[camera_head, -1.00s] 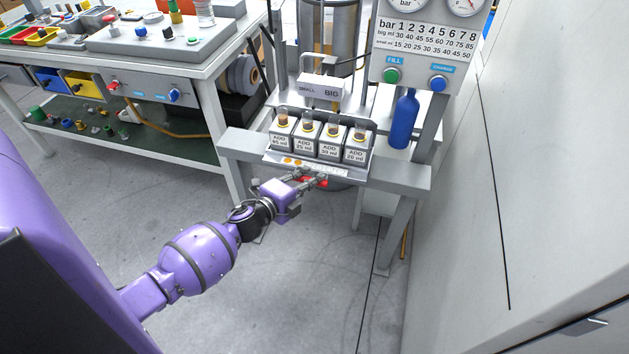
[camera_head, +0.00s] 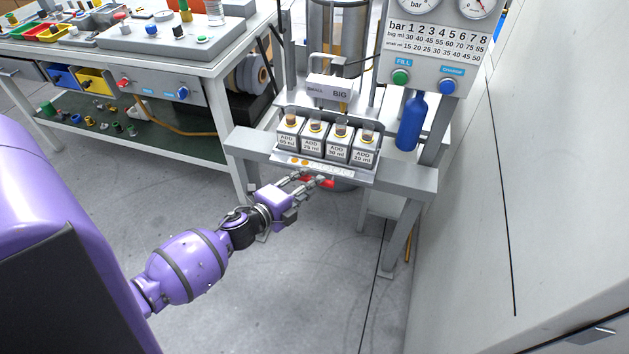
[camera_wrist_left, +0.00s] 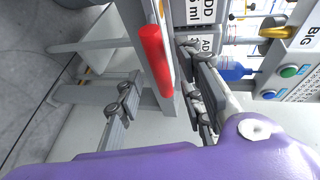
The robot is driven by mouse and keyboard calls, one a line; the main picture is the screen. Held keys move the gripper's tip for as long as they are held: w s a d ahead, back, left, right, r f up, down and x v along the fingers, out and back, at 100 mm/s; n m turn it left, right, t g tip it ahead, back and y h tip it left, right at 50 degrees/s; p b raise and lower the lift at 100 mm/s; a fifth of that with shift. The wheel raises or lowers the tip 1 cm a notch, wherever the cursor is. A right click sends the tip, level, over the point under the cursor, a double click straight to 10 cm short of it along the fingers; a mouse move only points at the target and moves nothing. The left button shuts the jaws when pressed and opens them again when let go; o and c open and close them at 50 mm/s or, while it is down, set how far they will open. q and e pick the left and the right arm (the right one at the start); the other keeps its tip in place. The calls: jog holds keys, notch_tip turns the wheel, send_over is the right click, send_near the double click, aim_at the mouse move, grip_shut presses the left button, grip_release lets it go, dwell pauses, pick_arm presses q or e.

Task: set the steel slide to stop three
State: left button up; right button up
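A steel stand carries a tray of several cups labelled ADD (camera_head: 325,142). A sloped steel strip with orange dots (camera_head: 306,161) runs along its front, and I cannot tell for sure which part is the slide. A red bar-shaped handle (camera_head: 327,184) shows just below this strip; it is large in the left wrist view (camera_wrist_left: 155,60). My left gripper (camera_head: 301,184) is at the handle, fingers pointing towards the stand. In the left wrist view its fingers (camera_wrist_left: 163,103) are spread apart, with the handle showing between them; contact is not visible. My right gripper is out of view.
A SMALL/BIG box (camera_head: 329,88) stands above the cups. A blue bottle (camera_head: 411,122) and a gauge panel (camera_head: 436,45) are at the right. A workbench (camera_head: 150,45) stands at the left, a pale wall at the right. The floor in front is clear.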

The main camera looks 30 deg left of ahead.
pick_arm(q)
jog(key=v, duration=0.8)
jog(key=shift+s, duration=0.2)
jog(key=shift+a, duration=0.1)
